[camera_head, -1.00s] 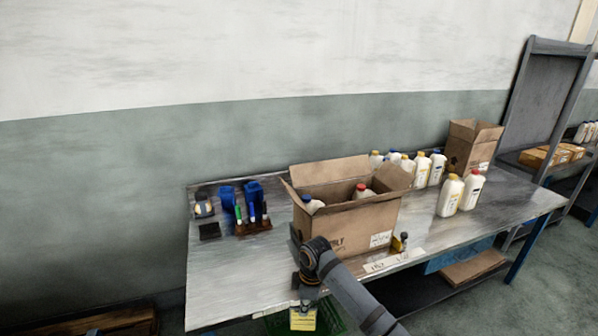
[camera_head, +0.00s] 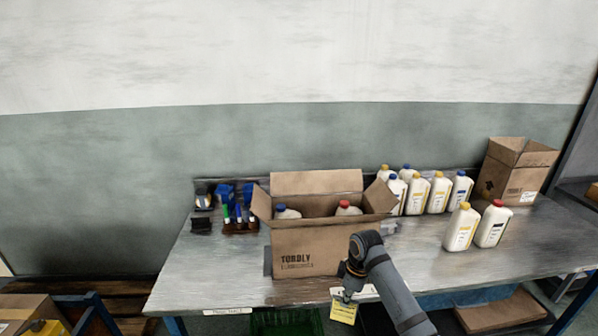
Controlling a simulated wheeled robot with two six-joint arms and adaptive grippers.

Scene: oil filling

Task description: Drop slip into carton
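The open carton (camera_head: 312,252) stands on the metal table with its flaps spread. Inside it show a blue-capped bottle (camera_head: 288,212) and a red-capped bottle (camera_head: 346,208). A yellow slip (camera_head: 343,312) hangs below my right gripper (camera_head: 347,296), in front of the table's front edge and below the carton's right front corner. The gripper appears shut on the slip's top edge; its fingers are small and partly hidden. The slip is apart from the carton. My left gripper is not in view.
Several white bottles (camera_head: 439,192) stand right of the carton, with two more (camera_head: 461,228) nearer the front. A second open carton (camera_head: 514,172) is at the back right. A marker holder (camera_head: 240,226) stands at left. The table's left front is clear. A green crate (camera_head: 286,322) is below.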

